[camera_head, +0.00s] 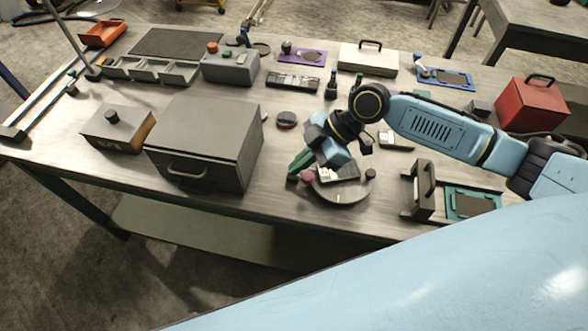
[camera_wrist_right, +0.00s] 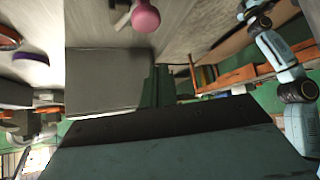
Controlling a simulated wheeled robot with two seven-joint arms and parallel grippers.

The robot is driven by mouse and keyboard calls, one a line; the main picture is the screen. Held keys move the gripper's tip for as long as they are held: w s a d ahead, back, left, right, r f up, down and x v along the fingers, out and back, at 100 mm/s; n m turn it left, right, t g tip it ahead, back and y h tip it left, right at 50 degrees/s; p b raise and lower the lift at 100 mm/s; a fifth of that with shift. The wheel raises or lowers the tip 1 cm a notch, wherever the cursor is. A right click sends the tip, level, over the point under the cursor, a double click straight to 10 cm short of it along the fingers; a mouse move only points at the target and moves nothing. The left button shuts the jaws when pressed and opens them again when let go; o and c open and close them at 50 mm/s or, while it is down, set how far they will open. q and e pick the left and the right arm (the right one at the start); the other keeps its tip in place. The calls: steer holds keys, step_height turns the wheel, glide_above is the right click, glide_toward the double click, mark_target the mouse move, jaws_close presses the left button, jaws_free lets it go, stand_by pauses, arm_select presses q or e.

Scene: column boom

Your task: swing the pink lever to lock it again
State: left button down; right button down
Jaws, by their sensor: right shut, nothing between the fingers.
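The pink knob of the lever (camera_head: 308,176) shows at the left edge of a round grey plate (camera_head: 345,196) near the table's front. The knob also shows at the top of the right wrist view (camera_wrist_right: 145,17); most of the lever's arm is hidden. My right gripper (camera_head: 294,174) points down, with its green fingers shut and empty, just left of the knob. In the right wrist view the fingers (camera_wrist_right: 158,88) show below the knob. I cannot tell whether they touch it. My left gripper is not in view.
A dark knob (camera_head: 371,174) stands on the plate's right side. A large grey box with a handle (camera_head: 205,140) stands left of my gripper. A bracket with a handle (camera_head: 424,190) and a teal-framed tray (camera_head: 473,205) stand to the right. The front edge below the plate is bare.

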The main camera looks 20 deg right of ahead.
steer(key=v, duration=0.5)
steer(key=shift+w+d+r, duration=0.15)
steer(key=shift+d+r, duration=0.1)
steer(key=shift+d, duration=0.1)
